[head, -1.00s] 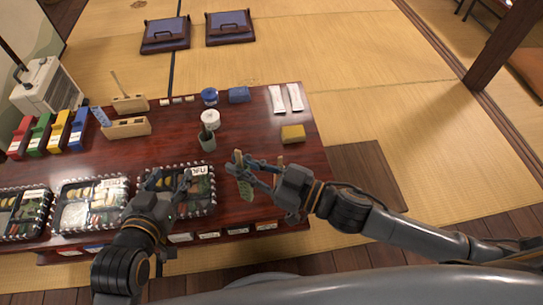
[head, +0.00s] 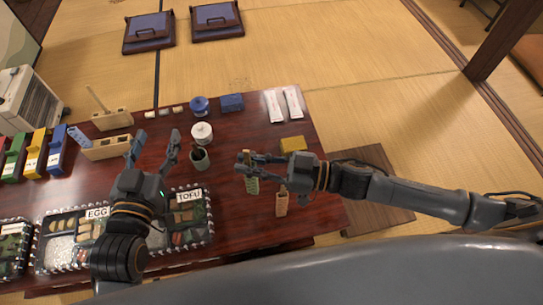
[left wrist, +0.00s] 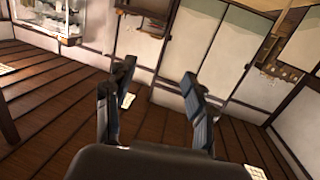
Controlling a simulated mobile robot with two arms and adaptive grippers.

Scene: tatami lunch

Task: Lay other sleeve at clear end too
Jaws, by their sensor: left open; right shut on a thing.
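My right gripper (head: 244,164) is shut on a slim tan-and-green piece, seemingly a patterned sleeve (head: 252,186), held near the right part of the dark red table. A tan sleeve-like piece (head: 282,203) shows just below the right gripper's wrist; I cannot tell its exact resting state. Two white slim packets (head: 275,106) lie side by side at the table's far right end. My left gripper (head: 156,146) is open and empty above the table, behind the bento boxes. Its open fingers also show in the left wrist view (left wrist: 158,88), facing wooden floor and wall panels.
A yellow block (head: 292,144) sits near the right edge. A grey-green cup (head: 199,158), a white lidded pot (head: 202,133) and a blue box (head: 232,103) stand mid-table. Bento boxes with a TOFU label (head: 189,196) line the front.

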